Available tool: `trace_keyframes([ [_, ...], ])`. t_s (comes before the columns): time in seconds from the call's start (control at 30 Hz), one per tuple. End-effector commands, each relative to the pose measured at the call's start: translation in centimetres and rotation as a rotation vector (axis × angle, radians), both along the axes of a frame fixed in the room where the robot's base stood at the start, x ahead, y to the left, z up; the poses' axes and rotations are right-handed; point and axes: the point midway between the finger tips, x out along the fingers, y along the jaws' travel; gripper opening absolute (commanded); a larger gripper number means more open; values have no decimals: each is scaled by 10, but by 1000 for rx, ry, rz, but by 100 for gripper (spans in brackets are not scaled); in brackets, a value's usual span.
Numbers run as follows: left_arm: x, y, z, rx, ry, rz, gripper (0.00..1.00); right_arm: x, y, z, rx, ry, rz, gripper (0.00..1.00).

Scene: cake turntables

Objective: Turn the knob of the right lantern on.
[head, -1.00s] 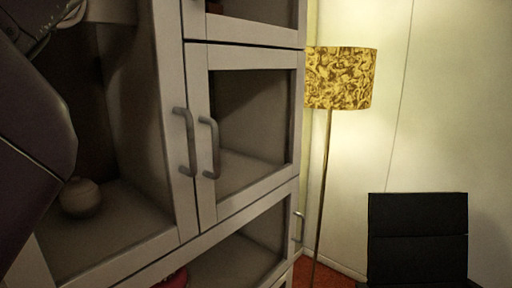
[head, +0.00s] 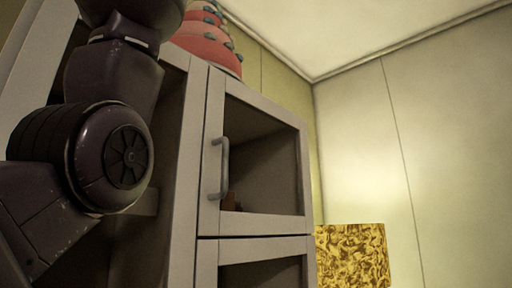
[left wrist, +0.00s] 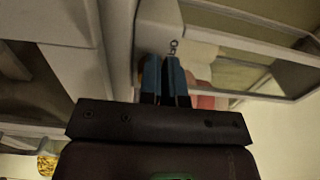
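I see no lantern and no knob that I can make out in either view. The left gripper (left wrist: 164,62) shows in the left wrist view as two blue-tipped fingers close together with a narrow gap between them. I cannot tell if they hold anything. A pale cabinet surface with a small dark ring-like mark lies just past the fingertips, and it is unclear whether they touch it. In the head view my left arm rises at the left and its gripper is out of the picture. My right gripper is in no view.
A tall grey cabinet (head: 212,150) with glass doors and a bar handle (head: 222,168) fills the middle. A pink tiered object (head: 207,46) stands on its top; pink also shows behind the fingers. A gold-patterned lampshade (head: 352,256) stands right of it. The upper right is open space before walls.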

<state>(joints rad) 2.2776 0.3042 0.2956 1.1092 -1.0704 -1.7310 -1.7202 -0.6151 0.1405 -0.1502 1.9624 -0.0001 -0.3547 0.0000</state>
Motion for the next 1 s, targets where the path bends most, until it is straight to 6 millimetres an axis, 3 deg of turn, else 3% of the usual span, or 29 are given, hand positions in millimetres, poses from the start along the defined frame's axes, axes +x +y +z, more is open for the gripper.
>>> trace_keyframes([
  [1.0,6,2,9,-3,7,1,0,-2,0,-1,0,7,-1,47],
])
